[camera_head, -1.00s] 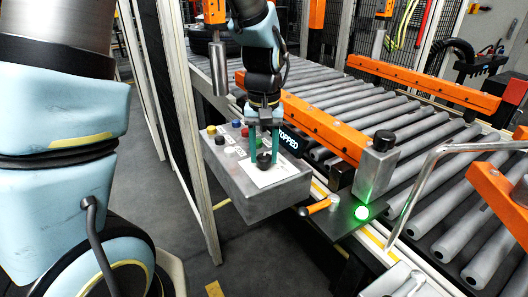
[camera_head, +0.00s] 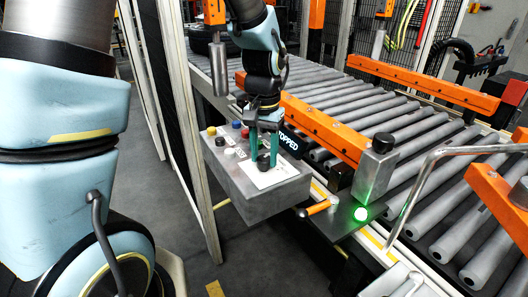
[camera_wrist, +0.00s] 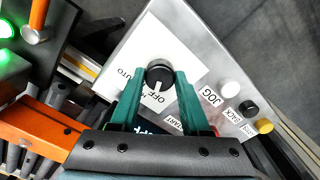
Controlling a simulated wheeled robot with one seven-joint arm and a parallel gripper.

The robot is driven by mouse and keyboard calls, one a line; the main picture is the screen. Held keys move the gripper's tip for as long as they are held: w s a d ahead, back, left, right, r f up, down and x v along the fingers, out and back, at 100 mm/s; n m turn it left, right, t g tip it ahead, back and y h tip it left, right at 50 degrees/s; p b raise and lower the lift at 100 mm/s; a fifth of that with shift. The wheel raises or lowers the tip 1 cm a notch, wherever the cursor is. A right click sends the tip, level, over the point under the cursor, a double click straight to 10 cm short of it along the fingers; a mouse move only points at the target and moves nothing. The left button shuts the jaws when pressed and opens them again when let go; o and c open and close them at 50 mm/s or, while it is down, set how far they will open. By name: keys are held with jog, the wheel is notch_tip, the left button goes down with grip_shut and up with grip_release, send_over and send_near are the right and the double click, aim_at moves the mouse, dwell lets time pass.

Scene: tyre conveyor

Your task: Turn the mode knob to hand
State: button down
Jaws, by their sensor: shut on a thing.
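The mode knob (camera_wrist: 159,72) is a round black knob on a white label plate (camera_wrist: 178,52) of the grey control box (camera_head: 235,190). In the wrist view its white mark points toward the word OFF; AUTO is partly visible beside it. I cannot make out a HAND label. My gripper (camera_wrist: 160,78) has its two green fingers shut on the knob, one on each side. In the head view my gripper (camera_head: 264,158) comes down from above onto the dark knob (camera_head: 263,162) at the box's right part.
White, black and yellow buttons sit on the box; the white one (camera_wrist: 230,89) is by JOG. A STOPPED display (camera_head: 289,138) stands behind the gripper. An orange-handled lever (camera_head: 318,207) and lit green lamp (camera_head: 361,214) lie to the right, beside the roller conveyor (camera_head: 400,130).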

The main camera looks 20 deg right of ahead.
aim_at(264, 158)
jog(key=m+p, duration=0.1)
jog(key=m, duration=0.3)
jog(key=shift+m, duration=0.3)
dwell(0.3)
jog(key=shift+c, duration=1.9)
grip_release()
notch_tip(264, 158, up, 11)
jog(key=b, duration=0.1)
jog(key=shift+f, duration=0.1)
jog(key=a+f+n, duration=0.2)
jog(key=a+n, duration=0.2)
jog(key=a, duration=0.4)
jog(key=a+f+n+t, duration=0.1)
jog(key=a+f+n, duration=0.2)
jog(key=a, duration=0.6)
jog(key=w+a+f+n, duration=0.1)
jog(key=a+f+n, duration=0.1)
jog(key=a+n, duration=0.3)
jog(key=a, duration=0.3)
jog(key=shift+a+f+t, duration=0.15)
jog(key=shift+f+t, duration=0.15)
